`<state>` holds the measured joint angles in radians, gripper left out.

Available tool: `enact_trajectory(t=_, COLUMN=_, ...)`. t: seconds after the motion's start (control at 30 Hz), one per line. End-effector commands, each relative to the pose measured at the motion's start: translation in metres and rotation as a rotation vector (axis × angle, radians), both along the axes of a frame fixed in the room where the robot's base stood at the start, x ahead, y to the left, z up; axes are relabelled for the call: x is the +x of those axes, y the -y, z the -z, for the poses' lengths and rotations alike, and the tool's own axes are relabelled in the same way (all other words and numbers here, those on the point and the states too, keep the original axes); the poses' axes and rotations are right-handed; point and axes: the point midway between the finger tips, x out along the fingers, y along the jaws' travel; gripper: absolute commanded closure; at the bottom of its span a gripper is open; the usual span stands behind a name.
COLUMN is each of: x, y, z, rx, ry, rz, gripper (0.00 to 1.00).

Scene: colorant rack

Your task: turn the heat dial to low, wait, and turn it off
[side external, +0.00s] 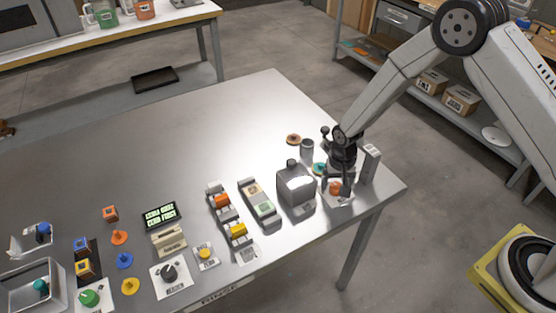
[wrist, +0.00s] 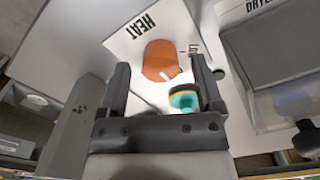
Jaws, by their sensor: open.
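The heat dial (wrist: 160,60) is an orange round knob with a white pointer mark, on a white plate (wrist: 125,40) printed HEAT. In the side external view the orange dial (side external: 335,188) sits near the right end of the grey table. My gripper (wrist: 160,66) is open, with its two fingers on either side of the dial in the wrist view. In the side external view my gripper (side external: 338,180) points down just above the dial; whether it touches is unclear. The dial's scale marks are mostly hidden or too small to read.
A teal-topped piece (wrist: 184,98) shows between the fingers in the wrist view. A grey jug-shaped block (side external: 296,188) stands left of my gripper, and a grey upright post (side external: 370,163) stands to its right. The table's back middle (side external: 220,125) is clear.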

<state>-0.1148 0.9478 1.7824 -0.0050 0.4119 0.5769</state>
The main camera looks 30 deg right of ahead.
Motion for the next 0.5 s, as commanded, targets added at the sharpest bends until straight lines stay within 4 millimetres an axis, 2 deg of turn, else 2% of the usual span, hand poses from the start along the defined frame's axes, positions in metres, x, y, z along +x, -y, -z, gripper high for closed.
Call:
enact_trajectory(t=0.33, x=0.0004, y=0.0000, z=0.0024, rx=0.000, ry=0.001, rz=0.000, gripper=0.16)
enact_trajectory(t=0.5, x=0.0003, y=0.0000, z=0.0023, rx=0.000, ry=0.001, rz=0.000, gripper=0.70)
